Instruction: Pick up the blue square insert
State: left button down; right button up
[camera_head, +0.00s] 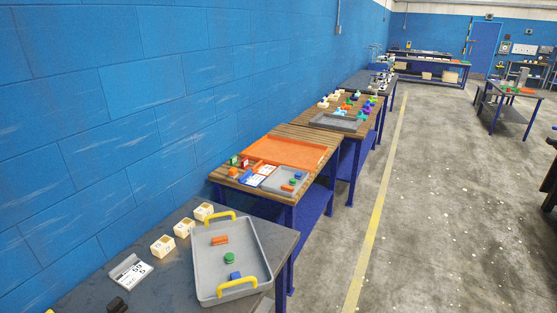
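A small blue block (235,276), which looks like the blue square insert, lies in the near grey tray (262,245) with yellow handles. It sits at the tray's front end, close to the front handle (237,287). A green round piece (229,258) lies just behind it, and an orange bar (220,240) lies farther back in the same tray. Another small blue piece (298,175) is in a grey tray on the second table. Neither of my grippers can be made out in this view.
The near dark table (183,284) also bears several cream blocks (162,246), a white numbered card (131,271) and a black object (117,305) at the bottom edge. A wooden table (298,133) with an orange tray (284,150) stands behind. Open floor lies to the right.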

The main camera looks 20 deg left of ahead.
aim_at(236, 276)
jog(key=u, duration=0.25)
jog(key=i, duration=1.05)
jog(key=u, duration=0.35)
